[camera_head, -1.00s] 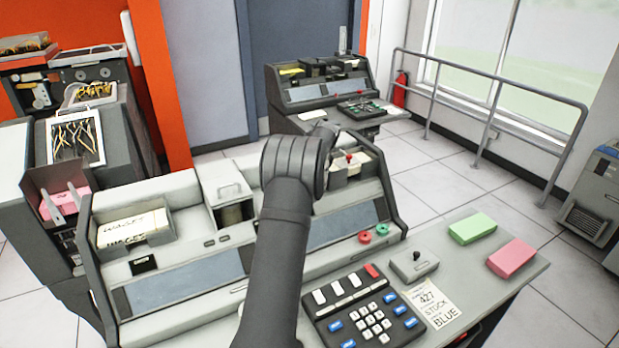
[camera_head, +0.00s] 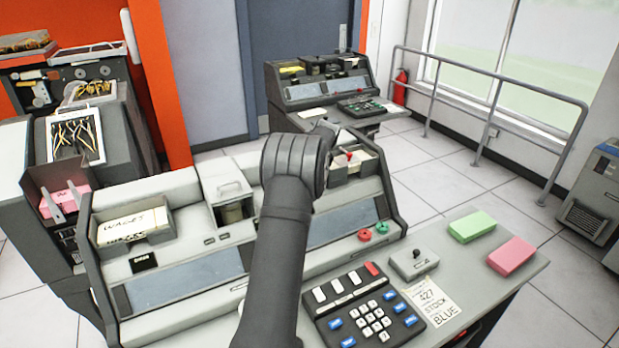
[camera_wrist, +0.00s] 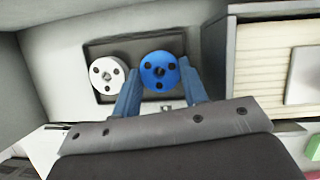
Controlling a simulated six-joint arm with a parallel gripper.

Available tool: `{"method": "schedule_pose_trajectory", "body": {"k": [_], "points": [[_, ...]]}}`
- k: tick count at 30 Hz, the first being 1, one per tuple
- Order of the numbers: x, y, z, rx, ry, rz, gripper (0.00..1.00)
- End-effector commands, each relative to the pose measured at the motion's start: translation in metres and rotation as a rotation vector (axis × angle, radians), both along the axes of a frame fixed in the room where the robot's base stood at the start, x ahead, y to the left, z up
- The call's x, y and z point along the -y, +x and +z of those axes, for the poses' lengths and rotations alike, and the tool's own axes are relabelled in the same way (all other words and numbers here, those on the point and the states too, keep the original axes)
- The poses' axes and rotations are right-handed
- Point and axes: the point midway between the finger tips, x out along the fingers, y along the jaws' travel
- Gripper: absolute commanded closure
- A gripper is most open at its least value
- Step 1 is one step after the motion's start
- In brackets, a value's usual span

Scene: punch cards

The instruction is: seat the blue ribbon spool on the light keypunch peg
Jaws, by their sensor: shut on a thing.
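The blue ribbon spool (camera_wrist: 160,72) is between the blue fingers of my gripper (camera_wrist: 158,82) in the wrist view. My gripper is shut on it. The spool's flat face, with a dark centre hole and small dark holes around it, faces the camera. It is over a dark recessed plate (camera_wrist: 152,46), right beside a white spool (camera_wrist: 107,75). The peg is hidden, and I cannot tell whether the blue spool touches it. In the head view my arm hides the gripper and both spools, over the light keypunch (camera_head: 170,262).
A card bin (camera_wrist: 285,70) stands close to the right of my gripper in the wrist view. In the head view, a keypad (camera_head: 365,312), a lever box (camera_head: 413,262), and green (camera_head: 472,227) and pink (camera_head: 511,255) card blocks lie on the desk.

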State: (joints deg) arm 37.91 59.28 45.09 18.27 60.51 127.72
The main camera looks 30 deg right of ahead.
Motion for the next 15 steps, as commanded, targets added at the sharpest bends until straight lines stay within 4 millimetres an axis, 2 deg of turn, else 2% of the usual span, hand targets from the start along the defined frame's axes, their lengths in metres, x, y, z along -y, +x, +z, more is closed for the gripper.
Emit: {"method": "schedule_pose_trajectory", "body": {"k": [6,7,10,11,15], "points": [[-0.0004,-0.0004,-0.0037,-0.002,0.002,0.0,0.82],[-0.0004,-0.0005,-0.0039,-0.002,0.002,0.0,0.59],[-0.0003,-0.0005,-0.0043,-0.003,0.002,0.0,0.39],[-0.0002,-0.0006,-0.0044,-0.003,0.002,0.0,0.35],[0.0007,-0.0009,-0.0051,-0.003,0.0,-0.001,0.35]]}}
